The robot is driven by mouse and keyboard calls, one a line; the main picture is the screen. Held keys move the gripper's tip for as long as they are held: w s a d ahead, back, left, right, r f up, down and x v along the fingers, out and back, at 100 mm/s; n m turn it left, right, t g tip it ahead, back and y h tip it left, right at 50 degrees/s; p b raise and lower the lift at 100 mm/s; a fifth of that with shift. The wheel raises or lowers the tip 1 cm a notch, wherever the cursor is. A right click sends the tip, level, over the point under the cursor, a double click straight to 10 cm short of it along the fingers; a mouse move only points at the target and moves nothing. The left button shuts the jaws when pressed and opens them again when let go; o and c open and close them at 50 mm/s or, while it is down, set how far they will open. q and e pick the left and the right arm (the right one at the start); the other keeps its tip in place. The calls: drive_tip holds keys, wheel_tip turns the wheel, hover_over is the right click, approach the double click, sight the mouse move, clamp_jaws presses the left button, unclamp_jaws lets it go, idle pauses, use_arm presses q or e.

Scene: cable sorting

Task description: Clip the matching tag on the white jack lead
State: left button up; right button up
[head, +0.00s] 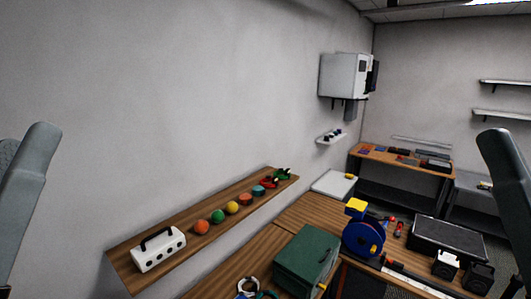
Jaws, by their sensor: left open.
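A small white ring-shaped coil (247,286), possibly the white jack lead, lies on the wooden bench at the bottom edge, partly cut off. A teal coil (266,294) lies beside it, also cut off. I cannot make out a jack or a tag on either. My right gripper does not show.
The wall shelf (206,249) also holds a white box (158,252) with a black handle and several coloured round pieces. A green box (305,258), a blue reel (363,239) and a black case (446,238) crowd the bench. The bench's back left (300,213) is clear.

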use_arm(q)
drive_tip(key=shift+s+d+r+m+h, duration=0.15)
drive_tip(key=shift+s+m+h, duration=0.15)
drive_tip(key=shift+m, duration=0.85)
drive_tip(key=shift+s+d+r+m+h, duration=0.15)
drive_tip(key=shift+s+m, duration=0.25)
drive_tip(key=shift+m, duration=0.75)
